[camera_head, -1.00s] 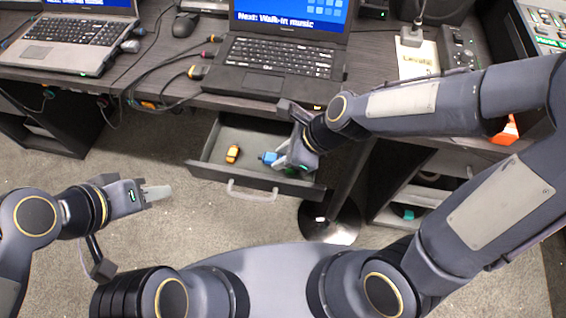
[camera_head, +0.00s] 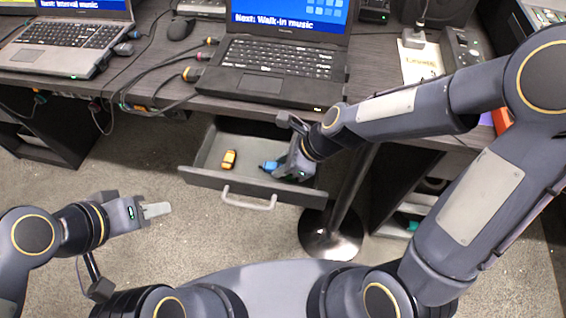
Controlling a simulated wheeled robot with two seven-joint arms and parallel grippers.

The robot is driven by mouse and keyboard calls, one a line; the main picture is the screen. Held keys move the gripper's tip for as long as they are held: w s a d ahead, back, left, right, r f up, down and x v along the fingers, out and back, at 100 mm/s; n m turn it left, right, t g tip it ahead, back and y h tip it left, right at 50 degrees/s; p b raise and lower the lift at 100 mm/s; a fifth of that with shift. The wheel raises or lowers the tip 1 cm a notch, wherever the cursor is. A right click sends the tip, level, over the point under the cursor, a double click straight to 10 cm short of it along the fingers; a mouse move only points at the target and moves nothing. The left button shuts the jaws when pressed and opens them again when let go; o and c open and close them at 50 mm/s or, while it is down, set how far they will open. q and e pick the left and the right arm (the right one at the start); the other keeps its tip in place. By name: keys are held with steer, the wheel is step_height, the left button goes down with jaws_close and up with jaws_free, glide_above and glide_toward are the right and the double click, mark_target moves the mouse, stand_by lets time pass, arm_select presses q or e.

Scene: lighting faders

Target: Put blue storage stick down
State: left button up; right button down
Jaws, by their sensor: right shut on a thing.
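The blue storage stick (camera_head: 269,167) is in the open drawer (camera_head: 212,176), towards its right side. My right gripper (camera_head: 279,170) reaches down into the drawer and is shut on the blue stick. Whether the stick touches the drawer floor I cannot tell. An orange stick (camera_head: 229,159) lies on the drawer floor to the left of the blue one, apart from it. My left gripper (camera_head: 156,210) is empty, left of and in front of the drawer; its fingers look close together, but their gap is not clear.
The drawer's handle (camera_head: 248,203) faces me. Above it is the dark desk (camera_head: 180,60) with a laptop (camera_head: 270,75), a second laptop (camera_head: 60,45), a mouse (camera_head: 181,28) and loose cables. A round stand base (camera_head: 331,240) is on the floor right of the drawer.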

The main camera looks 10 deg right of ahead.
steer(key=shift+f, duration=0.4)
steer(key=c, duration=1.2)
jaws_free()
steer(key=shift+r, duration=0.1)
steer(key=shift+r, duration=0.25)
steer(key=p+v, duration=0.5)
steer(key=v, duration=0.6)
steer(key=s+d+r+n+t+h, duration=0.1)
steer(key=s+d+r+n, duration=0.1)
steer(key=n, duration=0.4)
steer(key=s+d+r+n+t, duration=0.1)
steer(key=s+d+r+n, duration=0.2)
steer(key=s+n, duration=0.3)
steer(key=s+d+r+n+t+h, duration=0.1)
steer(key=s+d+n, duration=0.3)
steer(key=n, duration=0.4)
steer(key=shift+s+d+r+h, duration=0.2)
steer(key=shift+d+r+h, duration=0.1)
steer(key=shift+d+r, duration=0.45)
